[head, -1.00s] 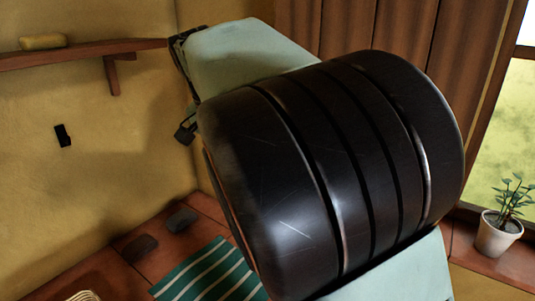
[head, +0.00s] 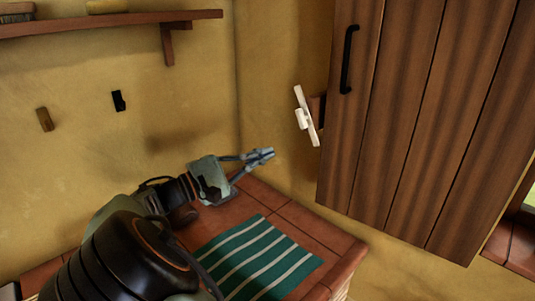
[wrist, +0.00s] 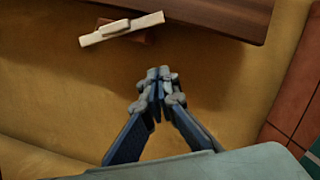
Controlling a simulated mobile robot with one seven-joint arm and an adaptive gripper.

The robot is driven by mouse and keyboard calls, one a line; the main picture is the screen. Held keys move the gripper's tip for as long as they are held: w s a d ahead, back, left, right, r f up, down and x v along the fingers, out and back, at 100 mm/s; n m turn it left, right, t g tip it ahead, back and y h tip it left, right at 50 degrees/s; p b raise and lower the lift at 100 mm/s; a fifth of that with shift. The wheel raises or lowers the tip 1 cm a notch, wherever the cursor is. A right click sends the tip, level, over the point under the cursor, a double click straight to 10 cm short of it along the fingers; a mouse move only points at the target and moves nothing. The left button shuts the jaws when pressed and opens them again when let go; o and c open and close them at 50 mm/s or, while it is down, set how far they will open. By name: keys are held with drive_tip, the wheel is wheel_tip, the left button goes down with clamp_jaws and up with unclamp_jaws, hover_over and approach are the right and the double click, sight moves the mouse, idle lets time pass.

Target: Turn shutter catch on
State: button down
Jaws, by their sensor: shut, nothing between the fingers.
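The shutter catch (head: 307,116) is a pale bar on a small brown block at the left edge of the brown plank shutter (head: 400,120). In the head view the bar stands nearly upright, its top tilted left. The catch also shows in the wrist view (wrist: 122,29) at the upper left, beside the shutter's edge (wrist: 225,15). My gripper (head: 268,154) is shut and empty, below and left of the catch in the head view. In the wrist view my gripper (wrist: 158,75) is apart from the catch, with bare wall showing between them.
A black handle (head: 348,60) is on the shutter. A red-tiled counter (head: 310,230) with a green striped cloth (head: 262,262) lies below my gripper. A wall shelf (head: 110,24) is at the upper left. The wall around my gripper is clear.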

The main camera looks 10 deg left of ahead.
sight(304, 118)
drive_tip(key=w+d+r+p, duration=0.1)
drive_tip(key=w+d+r, duration=0.1)
drive_tip(key=d, duration=0.6)
drive_tip(key=shift+w+r, duration=0.4)
drive_tip(key=shift+w, duration=0.25)
drive_tip(key=shift+w+d, duration=0.1)
drive_tip(key=shift+d, duration=0.05)
drive_tip(key=shift+n+p, duration=0.3)
